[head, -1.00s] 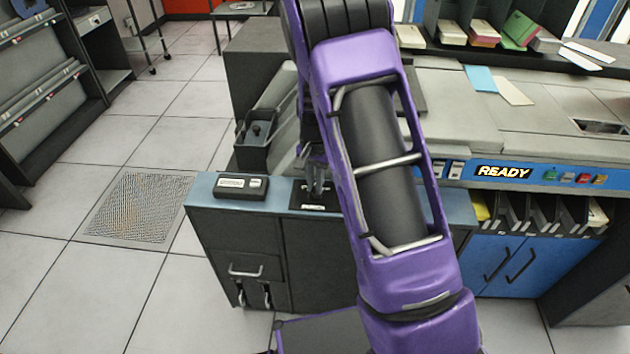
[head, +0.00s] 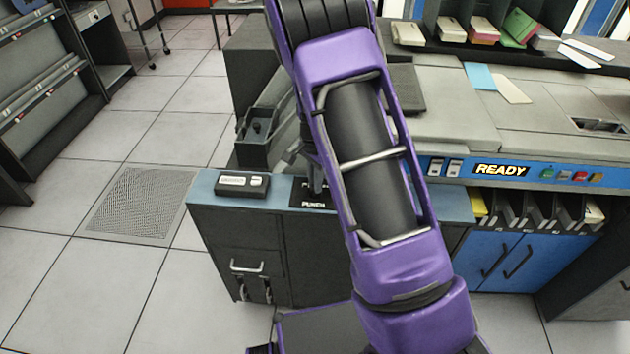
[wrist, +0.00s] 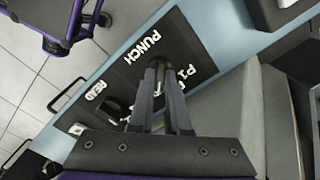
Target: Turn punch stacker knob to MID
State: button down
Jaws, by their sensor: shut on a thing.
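A black label plate lies on the blue-grey cabinet top; in the wrist view it bears white lettering reading PUNCH, READ and a partly covered word starting with P. The punch stacker knob (wrist: 157,65) is a small dark piece at my fingertips, mostly hidden by them. My gripper (wrist: 160,71) is shut on it above the plate, beside the PUNCH lettering. In the head view my purple arm hides most of the gripper and the knob, and the plate (head: 312,204) shows only in part. I cannot tell which way the knob points.
The machine with the READY sign (head: 500,170) is at right. Tiled floor at left is open.

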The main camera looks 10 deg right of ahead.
jog(key=c, duration=0.9)
grip_release()
notch_tip(320, 180, up, 18)
jog(key=shift+f+p, duration=0.25)
jog(key=shift+p, duration=0.8)
